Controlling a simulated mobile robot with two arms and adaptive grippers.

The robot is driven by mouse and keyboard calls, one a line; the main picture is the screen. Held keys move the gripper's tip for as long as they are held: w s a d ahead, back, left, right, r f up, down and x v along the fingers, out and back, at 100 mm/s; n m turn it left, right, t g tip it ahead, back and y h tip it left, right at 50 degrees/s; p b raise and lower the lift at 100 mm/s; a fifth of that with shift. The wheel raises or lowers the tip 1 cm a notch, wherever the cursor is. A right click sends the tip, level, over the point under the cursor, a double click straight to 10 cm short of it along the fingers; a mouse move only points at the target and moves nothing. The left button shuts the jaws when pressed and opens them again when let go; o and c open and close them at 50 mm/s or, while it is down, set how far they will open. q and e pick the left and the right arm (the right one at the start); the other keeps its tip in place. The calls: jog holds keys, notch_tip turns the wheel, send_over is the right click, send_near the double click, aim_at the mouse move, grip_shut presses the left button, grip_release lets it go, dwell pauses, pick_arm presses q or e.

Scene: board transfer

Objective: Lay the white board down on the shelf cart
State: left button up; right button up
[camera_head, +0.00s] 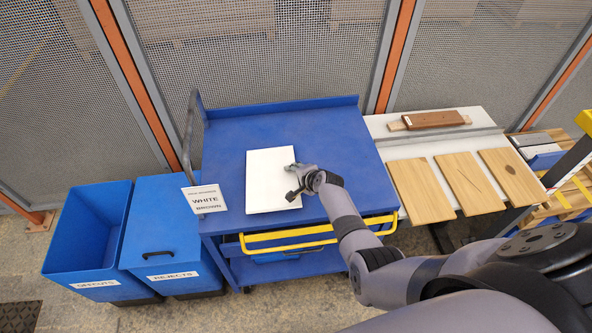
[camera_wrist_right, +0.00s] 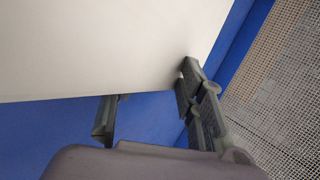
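The white board (camera_head: 270,180) lies flat over the blue top of the shelf cart (camera_head: 345,145), left of its middle. My right gripper (camera_head: 290,182) is at the board's right edge. In the right wrist view the board (camera_wrist_right: 90,45) fills the upper left. There the fingers of my right gripper (camera_wrist_right: 145,100) stand well apart. One finger is at the board's corner; the tip of the other meets the board's near edge and is partly hidden. I cannot tell whether either touches it. My left gripper is in neither view.
A sign (camera_head: 204,199) stands at the cart's left corner and a yellow handle (camera_head: 310,235) runs along its front. Blue bins (camera_head: 90,235) are on the left. A table (camera_head: 405,150) with wooden boards (camera_head: 420,190) is on the right. A mesh fence (camera_head: 270,50) is behind.

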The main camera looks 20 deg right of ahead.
jog(key=shift+s+r+g+p, duration=0.1)
jog(key=shift+r+g+p, duration=0.25)
jog(key=shift+g+p, duration=0.65)
jog(key=shift+a+r+p, duration=0.1)
jog(key=shift+p, duration=0.55)
jog(key=shift+s+g, duration=0.1)
jog(key=shift+g, duration=0.4)
jog(key=shift+f+g, duration=0.25)
jog(key=shift+g, duration=0.25)
jog(key=shift+s+r, duration=0.3)
jog(key=shift+s, duration=0.5)
jog(key=shift+s+d+r, duration=0.25)
jog(key=shift+s+r, duration=0.2)
jog(key=shift+s, duration=0.3)
